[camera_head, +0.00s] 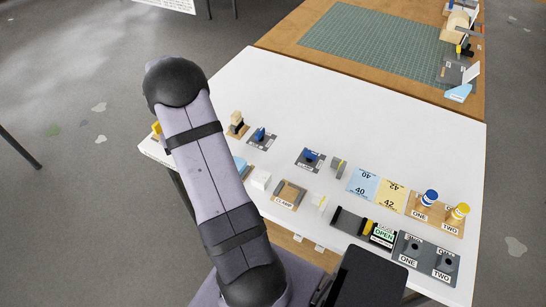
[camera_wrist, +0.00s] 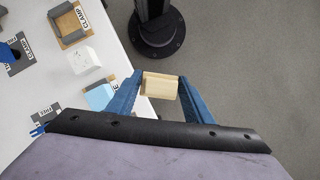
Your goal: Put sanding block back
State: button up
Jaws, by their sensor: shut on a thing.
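My gripper (camera_wrist: 155,82) shows in the wrist view, its two blue fingers shut on a tan block (camera_wrist: 160,85) that looks like the sanding block. The block is gripped by its two ends. It appears past the white table's edge, with grey floor behind it. In the head view my arm hides the gripper and the held block. I cannot tell which spot on the table belongs to the block.
The white table (camera_head: 280,95) holds a CLAMP tray (camera_head: 289,192), a white block (camera_head: 260,180), a light blue piece (camera_wrist: 98,96), dark plates with blue parts (camera_head: 309,158), and blue and yellow pegs (camera_head: 430,198) at right. The table's back middle is clear.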

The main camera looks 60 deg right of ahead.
jog(key=s+d+f+m+b, duration=0.1)
jog(key=s+d, duration=0.1)
jog(key=d, duration=0.1)
jog(key=s+d+f+b, duration=0.1)
jog(key=s+d, duration=0.1)
jog(key=d, duration=0.2)
jog(key=s+d+f+m+b, duration=0.1)
jog(key=s+d, duration=0.1)
jog(key=d, duration=0.2)
jog(key=shift+s+d+f+m+t+y, duration=0.15)
jog(key=shift+f+m+t+y, duration=0.15)
jog(key=shift+t, duration=0.1)
jog(key=s+d+r+n+h+b, duration=0.1)
jog(key=s+d+r+n+h, duration=0.1)
jog(key=d+n, duration=0.7)
jog(key=s+d+r+n+h+b, duration=0.1)
jog(key=s+d+n+h, duration=0.3)
jog(key=d+n, duration=0.4)
jog(key=shift+d+r+n, duration=0.35)
jog(key=shift+r+n, duration=0.25)
jog(key=shift+r, duration=0.05)
jog(key=shift+f, duration=0.1)
jog(key=shift+f+p, duration=0.85)
jog(key=shift+f, duration=4.05)
jog(key=shift+f, duration=0.1)
jog(key=o, duration=0.9)
jog(key=shift+o, duration=0.2)
